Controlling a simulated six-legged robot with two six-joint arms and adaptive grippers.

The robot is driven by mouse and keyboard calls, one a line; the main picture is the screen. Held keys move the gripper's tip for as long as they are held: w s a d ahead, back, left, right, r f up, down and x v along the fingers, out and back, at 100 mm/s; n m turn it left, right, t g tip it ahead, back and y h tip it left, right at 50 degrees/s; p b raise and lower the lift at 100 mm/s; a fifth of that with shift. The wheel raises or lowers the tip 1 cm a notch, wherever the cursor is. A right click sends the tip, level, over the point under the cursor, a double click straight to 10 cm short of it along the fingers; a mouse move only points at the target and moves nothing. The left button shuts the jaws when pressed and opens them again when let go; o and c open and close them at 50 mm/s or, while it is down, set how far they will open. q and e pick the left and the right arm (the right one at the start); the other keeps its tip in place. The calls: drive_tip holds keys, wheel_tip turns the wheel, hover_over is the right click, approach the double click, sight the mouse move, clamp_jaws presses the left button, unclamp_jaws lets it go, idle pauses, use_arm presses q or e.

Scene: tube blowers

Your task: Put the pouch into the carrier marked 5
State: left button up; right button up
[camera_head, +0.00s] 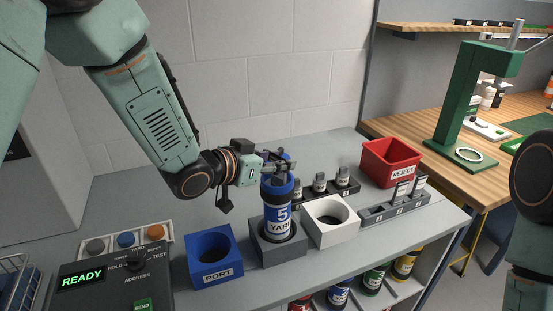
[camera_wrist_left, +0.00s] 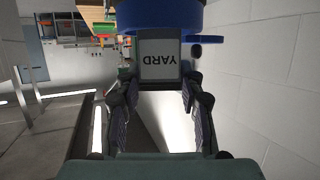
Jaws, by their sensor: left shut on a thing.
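The carrier marked 5 (camera_head: 279,215) is a blue cylinder with a white band reading 5 YARD. It stands upright in a dark grey block. My left gripper (camera_head: 279,169) is at its top, coming in from the left. In the left wrist view the gripper (camera_wrist_left: 160,100) is shut on a small grey pouch (camera_wrist_left: 160,62) with a white label reading YARD, upside down in that picture. I cannot tell whether the pouch's lower end is inside. My right gripper is out of view.
A blue PORT block (camera_head: 211,269) and a white block (camera_head: 331,236) flank the carrier's holder (camera_head: 293,252). Racks with small labelled items stand behind and to the right, near a red REJECT bin (camera_head: 391,163). A control panel reading READY (camera_head: 82,279) is at the front left.

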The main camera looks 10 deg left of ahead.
use_arm(q)
drive_tip(key=shift+a, duration=0.1)
drive_tip(key=o, duration=1.3)
drive_tip(key=shift+o, duration=0.2)
drive_tip(key=shift+s, duration=0.1)
drive_tip(key=v, duration=1.2)
